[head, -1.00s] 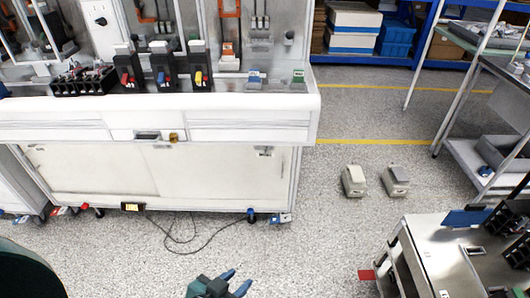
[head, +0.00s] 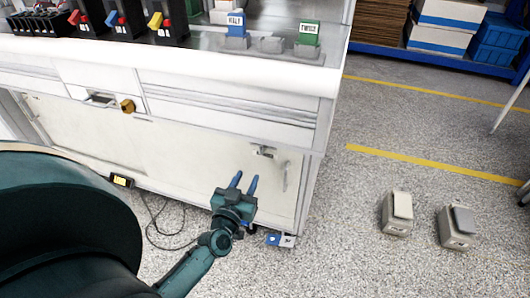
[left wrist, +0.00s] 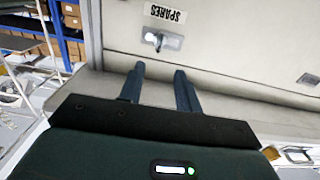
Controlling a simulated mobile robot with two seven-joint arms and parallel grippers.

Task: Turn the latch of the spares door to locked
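The spares door is the cream lower cabinet door (head: 205,160), with its small metal latch (head: 264,151) near the top right corner and a vertical handle below. In the left wrist view the latch (left wrist: 160,39) shows beside an upside-down SPARES label (left wrist: 165,14). Whether the latch is locked is too small to tell. My left gripper (head: 245,180) is open and empty, its blue fingers pointing toward the door just below and left of the latch. In the wrist view its fingertips (left wrist: 159,70) are apart, with the latch beyond the gap. My right gripper is out of view.
A black cable (head: 160,222) lies on the floor. Two grey pedals (head: 397,213) stand on the right, with open floor between them and the cabinet.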

